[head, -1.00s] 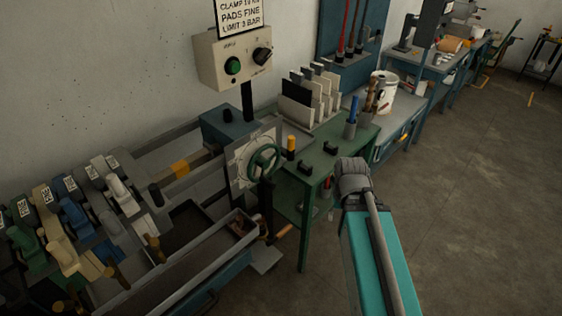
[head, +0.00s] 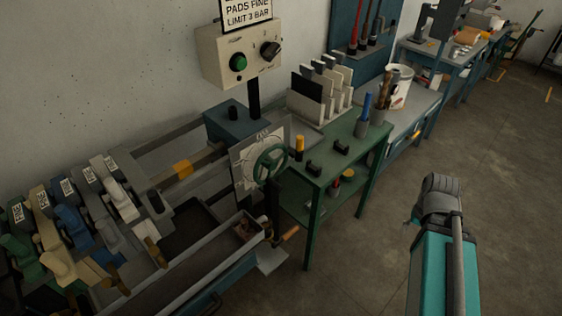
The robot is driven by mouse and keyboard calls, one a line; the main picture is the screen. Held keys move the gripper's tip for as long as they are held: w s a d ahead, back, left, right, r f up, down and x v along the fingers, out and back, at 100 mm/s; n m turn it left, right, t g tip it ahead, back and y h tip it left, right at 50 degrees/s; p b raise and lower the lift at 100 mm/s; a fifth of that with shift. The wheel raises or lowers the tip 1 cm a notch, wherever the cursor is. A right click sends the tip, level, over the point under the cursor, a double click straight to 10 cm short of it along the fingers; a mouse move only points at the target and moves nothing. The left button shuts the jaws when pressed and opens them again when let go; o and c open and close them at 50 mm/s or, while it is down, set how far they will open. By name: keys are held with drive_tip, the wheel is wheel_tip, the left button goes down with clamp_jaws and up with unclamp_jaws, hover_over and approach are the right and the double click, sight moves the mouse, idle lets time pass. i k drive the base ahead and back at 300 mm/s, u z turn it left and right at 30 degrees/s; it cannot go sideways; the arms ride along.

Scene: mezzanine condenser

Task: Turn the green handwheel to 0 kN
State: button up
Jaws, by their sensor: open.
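The green handwheel (head: 270,165) is mounted upright in front of a pale dial plate (head: 247,163) at the right end of the machine. The marks on the plate are too small to read, so I cannot tell the wheel's setting. My arm is at the lower right, over the floor, well apart from the wheel. Only a small tip of my gripper (head: 411,221) shows at the left of the dark wrist; its fingers are mostly hidden behind the arm.
A grey control box (head: 240,54) with a green button and a black knob stands above the machine. A green table (head: 345,160) with racks and tools stands right of the wheel. A grey trough (head: 205,258) runs in front. The floor (head: 490,190) at right is clear.

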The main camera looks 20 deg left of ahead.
sight(270, 164)
drive_tip(key=u, duration=0.05)
drive_tip(key=k, duration=1.05)
drive_tip(key=u, duration=0.8)
drive_tip(key=i, duration=1)
